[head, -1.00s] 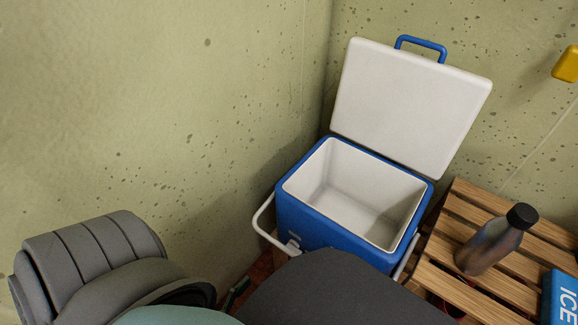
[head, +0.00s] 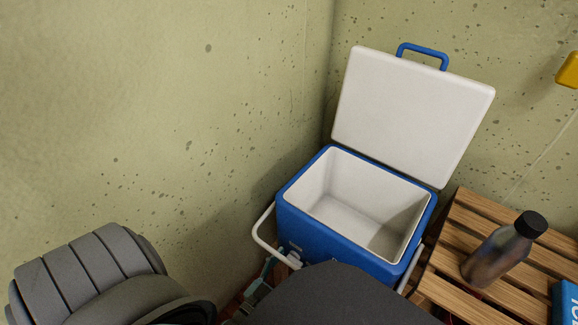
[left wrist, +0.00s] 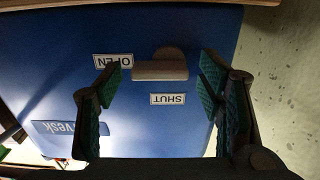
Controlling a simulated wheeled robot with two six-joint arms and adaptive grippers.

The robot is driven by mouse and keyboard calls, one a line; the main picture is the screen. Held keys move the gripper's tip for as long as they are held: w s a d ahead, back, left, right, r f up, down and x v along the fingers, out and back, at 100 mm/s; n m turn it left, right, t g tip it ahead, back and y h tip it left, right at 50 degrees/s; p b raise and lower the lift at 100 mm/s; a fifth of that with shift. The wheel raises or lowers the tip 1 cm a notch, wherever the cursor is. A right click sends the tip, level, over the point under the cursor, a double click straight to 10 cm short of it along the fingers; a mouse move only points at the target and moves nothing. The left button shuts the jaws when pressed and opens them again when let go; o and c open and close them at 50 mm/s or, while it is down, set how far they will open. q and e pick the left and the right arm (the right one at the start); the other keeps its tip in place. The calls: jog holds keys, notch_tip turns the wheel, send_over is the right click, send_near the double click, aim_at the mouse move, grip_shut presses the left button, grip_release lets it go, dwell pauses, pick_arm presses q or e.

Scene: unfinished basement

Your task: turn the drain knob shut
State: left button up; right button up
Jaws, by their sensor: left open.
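The blue cooler (head: 340,238) stands in the corner with its white lid (head: 410,115) raised. In the left wrist view, its blue face (left wrist: 60,45) carries the drain knob (left wrist: 160,70), a dull brown bar on a round base. The bar lies across the picture, one end towards the OPEN label (left wrist: 113,61); the SHUT label (left wrist: 167,99) is below it. The labels appear upside down. My left gripper (left wrist: 160,80) is open, its teal-padded fingers on either side of the knob with gaps; I see no contact. In the head view my left gripper (head: 266,276) is mostly hidden behind my arm.
A white carry handle (head: 262,238) hangs at the cooler's left. A wooden slatted pallet (head: 440,290) to the right holds a dark bottle (head: 500,250) and a blue ICE pack (head: 566,302). Walls close in behind and left. A yellow thing (head: 568,70) is on the right wall.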

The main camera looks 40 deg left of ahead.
pick_arm(q)
jog(key=c, duration=1.1)
jog(key=shift+c, duration=0.2)
